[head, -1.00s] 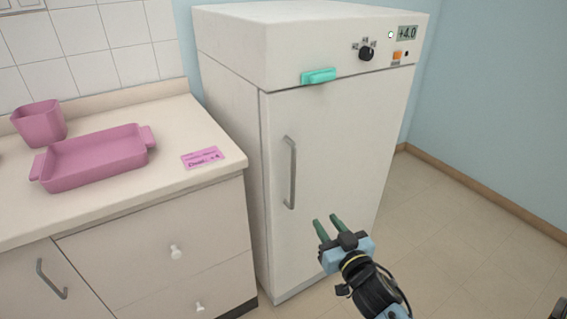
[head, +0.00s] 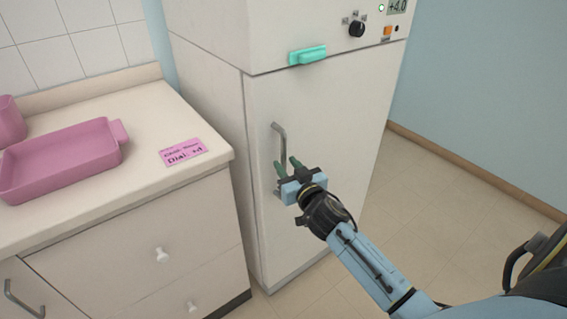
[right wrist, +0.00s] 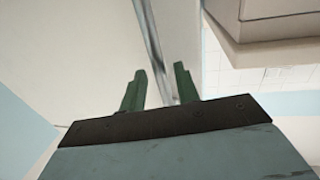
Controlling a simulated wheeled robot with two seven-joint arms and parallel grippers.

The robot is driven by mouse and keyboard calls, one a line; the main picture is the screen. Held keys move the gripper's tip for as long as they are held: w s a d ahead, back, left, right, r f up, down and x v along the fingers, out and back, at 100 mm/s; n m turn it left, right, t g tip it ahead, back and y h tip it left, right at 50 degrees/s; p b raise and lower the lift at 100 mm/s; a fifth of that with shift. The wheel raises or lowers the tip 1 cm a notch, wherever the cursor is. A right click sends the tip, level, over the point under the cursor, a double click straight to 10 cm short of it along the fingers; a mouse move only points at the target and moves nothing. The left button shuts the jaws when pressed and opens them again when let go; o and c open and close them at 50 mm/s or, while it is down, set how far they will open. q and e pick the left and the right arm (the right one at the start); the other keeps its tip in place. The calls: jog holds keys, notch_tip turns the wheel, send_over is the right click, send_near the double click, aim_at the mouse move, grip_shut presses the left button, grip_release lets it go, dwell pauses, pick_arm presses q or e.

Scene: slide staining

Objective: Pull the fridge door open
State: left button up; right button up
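The white fridge (head: 215,95) stands upright with its door (head: 330,120) shut. A grey vertical bar handle (head: 278,142) is on the door's left side; its lower part is partly hidden by my right gripper. My right gripper (head: 287,166) is at the handle's lower half. In the right wrist view its two green fingers (right wrist: 158,88) are apart, and the handle bar (right wrist: 155,45) runs into the space between them. I cannot tell whether a finger touches the bar. My left gripper is not in view.
A counter (head: 130,165) with drawers stands left of the fridge, bearing a pink tray (head: 65,165), a pink container (head: 10,122) and a pink note (head: 183,151). A teal block (head: 307,55) is on the fridge front above the door. Floor (head: 430,190) at the right is clear.

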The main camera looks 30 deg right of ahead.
jog(key=shift+w+d, duration=0.15)
jog(key=shift+w, duration=1.15)
jog(key=shift+c, duration=0.3)
grip_shut()
